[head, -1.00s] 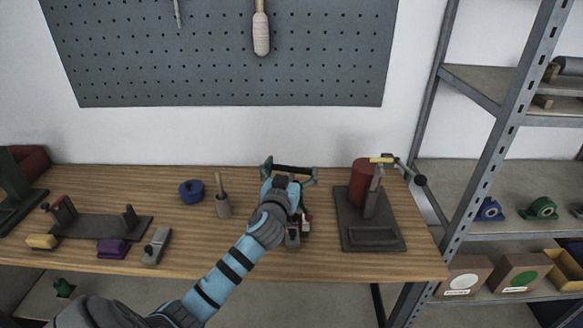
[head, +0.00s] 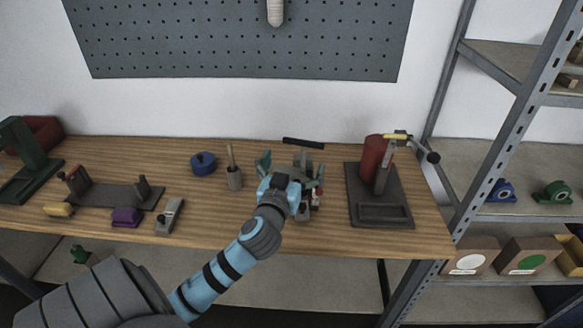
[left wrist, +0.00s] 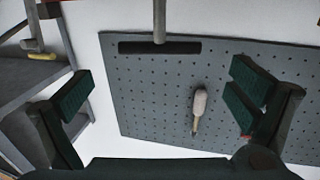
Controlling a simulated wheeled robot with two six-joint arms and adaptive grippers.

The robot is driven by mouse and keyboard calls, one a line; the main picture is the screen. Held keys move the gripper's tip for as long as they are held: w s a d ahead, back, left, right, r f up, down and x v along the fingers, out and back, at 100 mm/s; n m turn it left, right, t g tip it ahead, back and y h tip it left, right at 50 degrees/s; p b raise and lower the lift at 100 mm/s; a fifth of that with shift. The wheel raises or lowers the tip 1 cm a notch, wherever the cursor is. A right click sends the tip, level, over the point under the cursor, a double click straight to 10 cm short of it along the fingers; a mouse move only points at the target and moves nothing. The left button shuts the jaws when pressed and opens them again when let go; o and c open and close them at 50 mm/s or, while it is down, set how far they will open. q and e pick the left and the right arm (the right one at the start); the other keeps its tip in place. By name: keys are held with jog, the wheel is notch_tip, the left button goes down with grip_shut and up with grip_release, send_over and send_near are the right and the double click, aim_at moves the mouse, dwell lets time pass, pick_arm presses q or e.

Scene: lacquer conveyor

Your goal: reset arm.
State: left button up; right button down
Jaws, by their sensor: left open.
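My left gripper (head: 291,168) is over the workbench, its fingers spread and pointing away from me. Nothing is between the fingers. A dark crossbar on a grey stem, a T-shaped handle (head: 303,143), stands just beyond the fingertips, apart from them. In the left wrist view, the open fingers (left wrist: 160,95) frame the wall, and the T-handle (left wrist: 160,47) shows at the top middle. The base of the T-handle is partly hidden by my gripper. My right gripper is not in view.
A press with a red cylinder (head: 374,160) stands right of my gripper. A wooden pestle in a cup (head: 234,178) and a blue round pot (head: 203,163) stand left. A purple block (head: 126,217) lies farther left. Shelving (head: 500,235) is at the right.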

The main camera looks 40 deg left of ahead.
pick_arm(q)
jog(key=v, duration=0.3)
dwell(0.4)
